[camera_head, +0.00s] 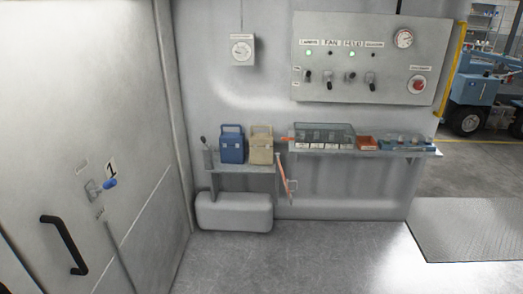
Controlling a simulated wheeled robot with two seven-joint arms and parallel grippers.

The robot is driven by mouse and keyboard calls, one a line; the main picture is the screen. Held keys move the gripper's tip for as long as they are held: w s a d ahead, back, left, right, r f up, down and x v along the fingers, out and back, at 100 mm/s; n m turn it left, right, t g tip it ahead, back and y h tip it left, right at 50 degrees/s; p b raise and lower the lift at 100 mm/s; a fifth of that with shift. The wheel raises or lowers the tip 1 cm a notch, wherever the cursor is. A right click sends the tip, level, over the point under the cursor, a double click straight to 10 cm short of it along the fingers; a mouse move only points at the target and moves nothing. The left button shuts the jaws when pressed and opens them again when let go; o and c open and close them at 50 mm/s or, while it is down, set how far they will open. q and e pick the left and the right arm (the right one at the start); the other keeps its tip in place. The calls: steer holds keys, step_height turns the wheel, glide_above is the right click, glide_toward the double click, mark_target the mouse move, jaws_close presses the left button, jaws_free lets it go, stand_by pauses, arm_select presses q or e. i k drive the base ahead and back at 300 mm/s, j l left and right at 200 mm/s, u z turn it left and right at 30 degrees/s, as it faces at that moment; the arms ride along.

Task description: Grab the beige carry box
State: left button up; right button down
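The beige carry box (261,146) stands upright on a small grey shelf (243,168) against the back wall, with its handle on top. A blue carry box (232,145) stands close beside it on the left. Neither of my grippers shows in the head view, and nothing is seen holding the beige box.
A grey door (90,150) with a black handle is on the left. A rounded grey block (234,212) sits below the small shelf. An orange-red bar (284,178) hangs right of the beige box. A longer shelf (365,151) holds bins. The floor in front is clear.

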mark_target(260, 145)
steer(key=i+z, duration=0.1)
steer(key=i, duration=0.4)
steer(key=i+j+z, duration=0.1)
steer(key=i, duration=0.35)
steer(key=i+j+z, duration=0.1)
steer(key=i, duration=0.4)
steer(key=i+j+z, duration=0.15)
steer(key=i, duration=0.3)
steer(key=i+j+z, duration=0.1)
steer(key=i+j, duration=0.25)
steer(key=i, duration=0.15)
steer(key=i+j+z, duration=0.1)
steer(key=i+j, duration=0.15)
steer(key=i, duration=0.2)
